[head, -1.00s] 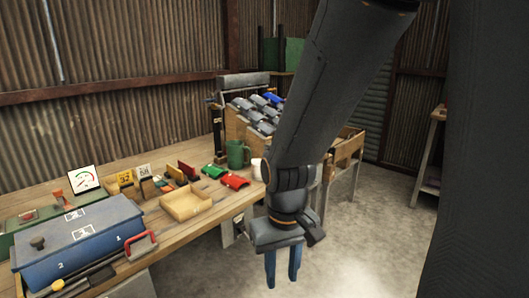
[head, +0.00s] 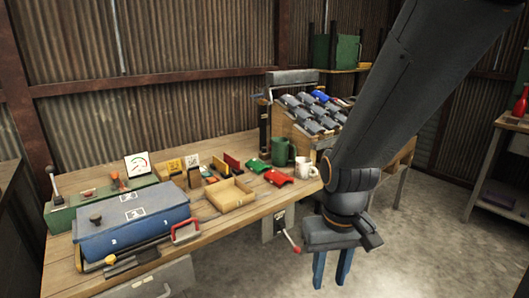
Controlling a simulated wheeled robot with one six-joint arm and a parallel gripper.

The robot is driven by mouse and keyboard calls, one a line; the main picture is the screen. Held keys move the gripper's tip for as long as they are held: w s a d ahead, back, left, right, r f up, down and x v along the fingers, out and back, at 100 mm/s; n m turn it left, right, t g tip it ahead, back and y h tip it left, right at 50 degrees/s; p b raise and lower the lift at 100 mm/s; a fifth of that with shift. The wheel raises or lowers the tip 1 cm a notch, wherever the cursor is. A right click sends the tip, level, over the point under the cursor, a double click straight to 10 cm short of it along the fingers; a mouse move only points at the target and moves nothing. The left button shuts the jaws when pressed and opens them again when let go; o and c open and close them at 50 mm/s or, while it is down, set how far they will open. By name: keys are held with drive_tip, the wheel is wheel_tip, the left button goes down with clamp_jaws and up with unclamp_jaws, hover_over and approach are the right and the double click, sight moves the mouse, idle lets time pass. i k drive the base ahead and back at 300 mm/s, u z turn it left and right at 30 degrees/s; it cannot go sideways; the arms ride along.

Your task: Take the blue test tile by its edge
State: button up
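A blue curved tile (head: 320,96) lies among several grey curved tiles at the back of a sloped rack (head: 305,145) at the far right end of the workbench. Only its upper face shows; its lower edge meets the grey tiles. My gripper (head: 331,282) points down in front of the bench, over the concrete floor. Its two blue fingers stand apart with nothing between them. It is well nearer to the camera than the rack and not touching anything.
A green mug (head: 283,151), a white mug (head: 306,178), a red curved tile (head: 278,178) and a green one (head: 257,166) stand or lie before the rack. A wooden tray (head: 230,195) and blue box (head: 130,222) are left.

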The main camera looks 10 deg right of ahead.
sight(319, 95)
drive_tip(key=z, duration=0.65)
drive_tip(key=i, duration=0.9)
drive_tip(key=z, duration=0.8)
drive_tip(key=i, duration=0.95)
drive_tip(key=u, duration=0.4)
drive_tip(key=i, duration=0.8)
drive_tip(key=u, duration=0.45)
